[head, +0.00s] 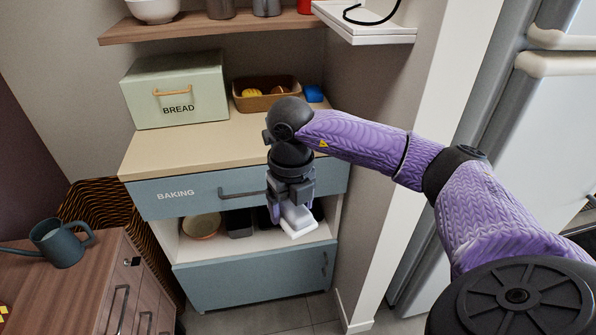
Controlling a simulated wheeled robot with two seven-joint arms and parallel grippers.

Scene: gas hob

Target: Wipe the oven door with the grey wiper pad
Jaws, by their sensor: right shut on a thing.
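My right gripper (290,207) points downward in the middle of the head view, in front of a blue-grey cabinet. It is shut on a pale, flat-sided block, the wiper pad (298,224), which looks light grey to white and hangs tilted below the fingers. The fingers and wrist hide its upper part. The pad overlaps the cabinet's open shelf in the picture; I see no clear contact with it. No oven door shows in this view. My left gripper is not in view.
The cabinet has a BAKING drawer (180,198), a shelf with a bowl (201,226) and a lower drawer (252,277). On top are a BREAD box (176,90) and a basket (262,104). A watering can (62,243) stands left; a fridge (545,115) stands right.

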